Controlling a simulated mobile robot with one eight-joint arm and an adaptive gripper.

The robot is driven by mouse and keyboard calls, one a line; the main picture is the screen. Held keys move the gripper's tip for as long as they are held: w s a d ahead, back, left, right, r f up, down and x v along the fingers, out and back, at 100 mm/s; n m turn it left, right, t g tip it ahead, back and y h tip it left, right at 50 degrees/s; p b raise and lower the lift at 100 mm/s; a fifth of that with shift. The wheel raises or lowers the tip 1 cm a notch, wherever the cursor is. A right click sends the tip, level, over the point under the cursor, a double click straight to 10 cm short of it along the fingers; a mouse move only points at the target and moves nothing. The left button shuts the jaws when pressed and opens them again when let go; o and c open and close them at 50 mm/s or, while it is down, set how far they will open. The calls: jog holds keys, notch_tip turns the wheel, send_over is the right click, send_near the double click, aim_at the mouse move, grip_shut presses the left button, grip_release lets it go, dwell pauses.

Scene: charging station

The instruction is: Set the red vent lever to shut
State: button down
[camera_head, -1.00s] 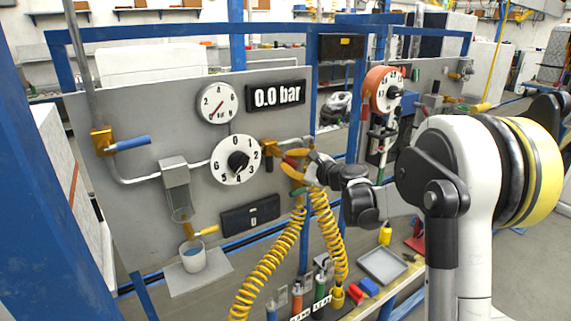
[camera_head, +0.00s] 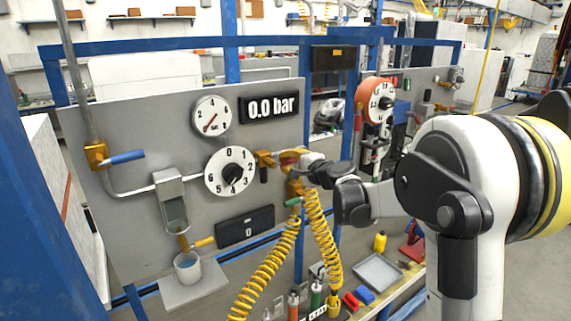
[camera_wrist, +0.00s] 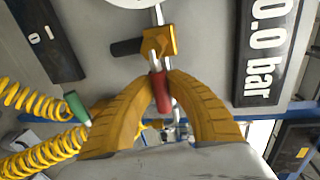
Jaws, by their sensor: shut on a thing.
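The red vent lever (camera_wrist: 162,93) shows in the wrist view between the two yellow fingers of my gripper (camera_wrist: 168,82), which is shut on it. It points away from the brass valve body (camera_wrist: 159,41), roughly in line with the pipe. In the head view my gripper (camera_head: 291,160) is at the right edge of the grey panel, right of the brass valve, and its fingers hide most of the red lever. I cannot read a shut mark for the lever.
A black lever (camera_wrist: 127,47) sits beside the brass valve. A green lever (camera_wrist: 76,107) and yellow coiled hoses (camera_head: 268,268) hang close below my gripper. The numbered dial (camera_head: 230,171) and the 0.0 bar display (camera_head: 271,107) are on the panel.

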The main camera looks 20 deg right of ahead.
dwell(0.3)
jog(key=c, duration=1.3)
grip_release()
jog(key=shift+r, duration=0.1)
jog(key=shift+c, duration=0.2)
jog(key=shift+s+d, duration=0.1)
jog(key=shift+s, duration=0.05)
jog(key=v, duration=1.1)
jog(key=shift+s, duration=0.35)
jog(key=shift+d+r, duration=0.1)
